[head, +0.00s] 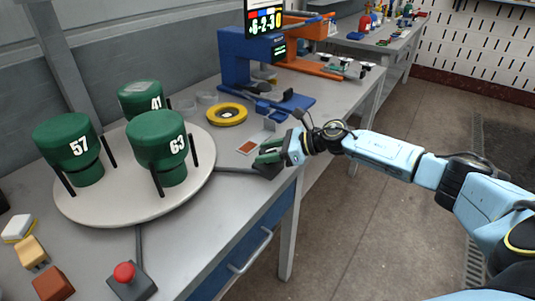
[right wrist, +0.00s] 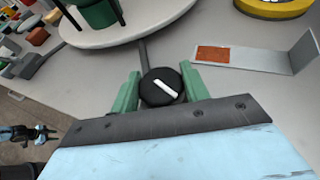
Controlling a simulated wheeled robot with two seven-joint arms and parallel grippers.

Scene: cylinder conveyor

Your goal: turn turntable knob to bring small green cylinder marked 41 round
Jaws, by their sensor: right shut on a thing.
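The small green cylinder marked 41 (head: 141,98) stands at the back of the round white turntable (head: 110,208). Larger green cylinders marked 63 (head: 160,135) and 57 (head: 66,140) stand at the turntable's front right and left. My right gripper (head: 266,152) is at the table's right edge, beside the turntable. In the right wrist view its green fingers sit on both sides of the black round knob (right wrist: 158,97), shut on it. The knob's white pointer line lies diagonally. In the head view the gripper mostly hides the knob. My left gripper is out of view.
A red push button (head: 124,272) stands at the table's front. Yellow and red-brown blocks lie at the front left. A yellow ring (head: 227,114) and a plate with an orange-red patch (head: 247,147) lie right of the turntable. A blue machine (head: 250,65) stands behind.

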